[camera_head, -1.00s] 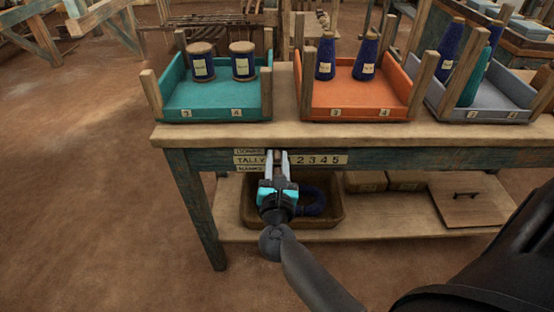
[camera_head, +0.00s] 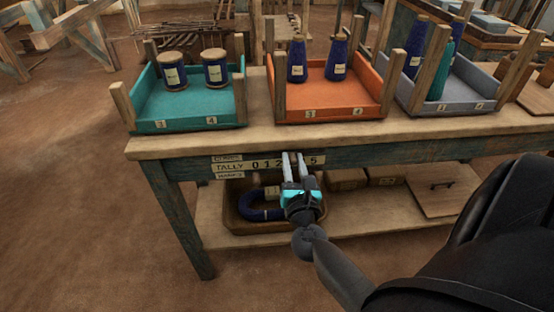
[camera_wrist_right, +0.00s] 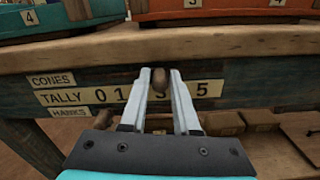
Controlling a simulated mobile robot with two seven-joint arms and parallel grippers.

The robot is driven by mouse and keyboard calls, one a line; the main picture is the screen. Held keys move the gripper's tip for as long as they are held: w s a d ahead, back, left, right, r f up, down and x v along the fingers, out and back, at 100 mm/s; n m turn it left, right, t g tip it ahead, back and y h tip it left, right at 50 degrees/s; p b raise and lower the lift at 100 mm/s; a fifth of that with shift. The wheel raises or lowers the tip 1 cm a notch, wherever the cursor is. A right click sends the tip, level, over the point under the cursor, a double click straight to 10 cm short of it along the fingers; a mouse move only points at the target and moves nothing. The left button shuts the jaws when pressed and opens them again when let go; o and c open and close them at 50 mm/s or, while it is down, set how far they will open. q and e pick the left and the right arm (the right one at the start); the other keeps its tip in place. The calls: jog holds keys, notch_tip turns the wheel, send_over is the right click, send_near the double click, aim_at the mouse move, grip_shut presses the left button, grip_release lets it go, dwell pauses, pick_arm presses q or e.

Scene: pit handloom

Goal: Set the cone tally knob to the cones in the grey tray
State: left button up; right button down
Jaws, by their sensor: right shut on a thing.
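The tally knob (camera_wrist_right: 159,80) is a small brown peg on the front rail of the table. My right gripper (camera_head: 293,156) is shut on it, with one finger on each side in the right wrist view. The tally strip (camera_head: 232,168) shows 0, 1 and 5 clearly; the fingers hide some numbers. The knob stands at about the 3. The grey tray (camera_head: 480,96) at the right holds two blue cones (camera_head: 415,48) (camera_head: 461,24) and a teal cone (camera_head: 441,72). A tray post partly covers them. My left gripper is not in view.
A teal tray (camera_head: 200,112) and an orange tray (camera_head: 330,105) hold blue-wound pieces on the tabletop. A brown bin (camera_head: 236,220) with a blue hank sits on the lower shelf, below my gripper. Table legs flank the shelf.

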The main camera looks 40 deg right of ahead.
jog(key=c, duration=0.8)
grip_release()
jog(key=shift+o, duration=0.2)
jog(key=shift+a, duration=0.1)
jog(key=v, duration=1.5)
jog(key=shift+s, duration=0.15)
